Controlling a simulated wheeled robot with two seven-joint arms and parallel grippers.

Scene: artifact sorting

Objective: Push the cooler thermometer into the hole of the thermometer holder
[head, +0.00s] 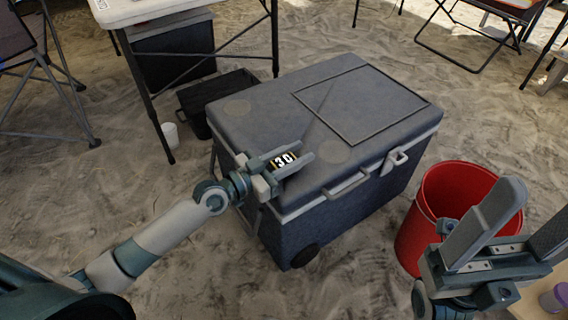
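The cooler thermometer (285,160) shows as a small black display with white digits reading 30 and yellow at its edge. My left gripper (294,155) has one finger on each side of it and appears shut on it, over the front left part of the cooler lid. The thermometer's lower part is hidden, and I cannot tell whether it touches the lid. I cannot make out the thermometer holder or its hole. My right gripper (523,225) is open and empty at the lower right, in front of the red bucket.
The dark grey cooler (345,200) stands on sandy ground, with a handle and latch in front. A red bucket (425,212) is right of it. A black crate (215,92), a white cup (170,135) and a folding table (160,10) are behind left.

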